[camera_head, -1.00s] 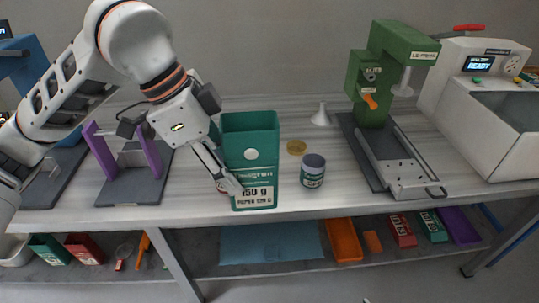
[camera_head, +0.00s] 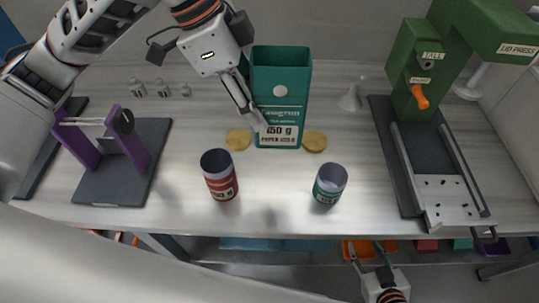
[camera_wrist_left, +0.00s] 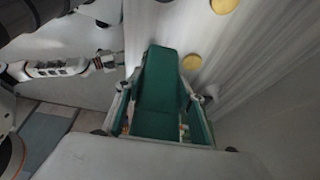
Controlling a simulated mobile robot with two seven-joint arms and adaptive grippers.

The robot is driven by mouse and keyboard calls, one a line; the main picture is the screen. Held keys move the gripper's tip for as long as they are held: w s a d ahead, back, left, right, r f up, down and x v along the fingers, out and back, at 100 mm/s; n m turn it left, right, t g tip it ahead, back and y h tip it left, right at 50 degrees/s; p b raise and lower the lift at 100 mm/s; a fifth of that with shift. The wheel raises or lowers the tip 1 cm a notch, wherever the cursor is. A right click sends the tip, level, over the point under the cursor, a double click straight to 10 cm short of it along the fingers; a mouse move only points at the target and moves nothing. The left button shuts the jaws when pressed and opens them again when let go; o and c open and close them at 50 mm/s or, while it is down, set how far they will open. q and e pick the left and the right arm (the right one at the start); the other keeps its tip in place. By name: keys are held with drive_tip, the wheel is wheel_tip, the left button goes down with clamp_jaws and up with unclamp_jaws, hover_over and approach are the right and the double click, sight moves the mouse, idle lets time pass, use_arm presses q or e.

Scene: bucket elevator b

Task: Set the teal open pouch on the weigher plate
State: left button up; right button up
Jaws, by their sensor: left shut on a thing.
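In the left wrist view the pouch (camera_wrist_left: 160,85) fills the middle, between the fingers. My right gripper (camera_head: 370,252) is at the bottom, in front of the table edge, empty, with its fingers apart. I cannot identify the weigher plate for certain in the current views.
A red can (camera_head: 220,176) and a teal can (camera_head: 329,184) stand in front of the pouch, with gold discs (camera_head: 238,139) (camera_head: 314,142) beside it. A purple-posted stand (camera_head: 118,150) is left. A green press (camera_head: 420,85) is right. Small metal weights (camera_head: 163,88) stand behind.

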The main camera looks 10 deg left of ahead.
use_arm(q)
wheel_tip(320, 180, down, 18)
drive_tip(key=shift+s+f+p, duration=0.1)
drive_tip(key=shift+s+p, duration=0.05)
drive_tip(key=shift+p, duration=0.2)
drive_tip(key=o, duration=0.5)
drive_tip(key=shift+f, duration=0.15)
drive_tip(key=o, duration=0.3)
drive_tip(key=shift+o, duration=0.2)
